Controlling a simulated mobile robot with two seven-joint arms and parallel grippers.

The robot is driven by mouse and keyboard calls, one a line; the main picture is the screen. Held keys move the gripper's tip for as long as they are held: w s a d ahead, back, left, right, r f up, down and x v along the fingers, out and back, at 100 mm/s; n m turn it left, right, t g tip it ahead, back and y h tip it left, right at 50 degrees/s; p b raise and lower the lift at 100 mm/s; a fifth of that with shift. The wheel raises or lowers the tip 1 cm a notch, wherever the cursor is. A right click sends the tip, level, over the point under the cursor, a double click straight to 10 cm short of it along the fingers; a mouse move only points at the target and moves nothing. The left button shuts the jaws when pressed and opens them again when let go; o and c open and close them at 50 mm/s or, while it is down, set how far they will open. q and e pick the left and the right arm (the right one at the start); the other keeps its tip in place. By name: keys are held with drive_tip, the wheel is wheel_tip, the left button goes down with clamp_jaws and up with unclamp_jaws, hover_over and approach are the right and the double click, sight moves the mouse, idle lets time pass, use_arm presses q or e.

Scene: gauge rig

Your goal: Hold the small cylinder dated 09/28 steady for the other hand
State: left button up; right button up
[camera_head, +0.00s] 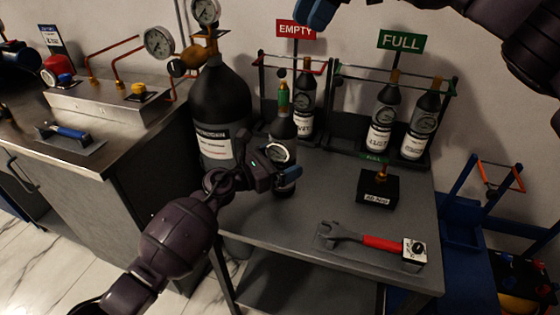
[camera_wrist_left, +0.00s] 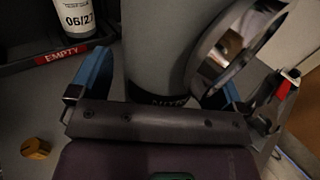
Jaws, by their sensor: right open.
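A small grey cylinder (camera_head: 284,128) with a green and yellow top stands upright on the grey table, in front of the EMPTY rack. Its date cannot be read in either view. My left gripper (camera_head: 279,176) is around its body, with blue fingers on both sides. A round gauge (camera_head: 279,153) shows in front of the cylinder. My right gripper (camera_head: 317,12) is open at the top edge, above the EMPTY sign and apart from the cylinder, partly out of view.
A large dark cylinder (camera_head: 220,105) stands close on the left. The EMPTY rack (camera_head: 265,85) holds a bottle, and the FULL rack (camera_head: 448,92) holds two. A black block (camera_head: 378,188) and a red-handled wrench (camera_head: 375,241) lie to the right.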

use_arm(q)
drive_tip(key=c, duration=1.4)
drive_tip(key=o, duration=0.8)
drive_tip(key=shift+c, duration=0.2)
drive_tip(key=c, duration=0.4)
drive_tip(key=shift+c, duration=0.2)
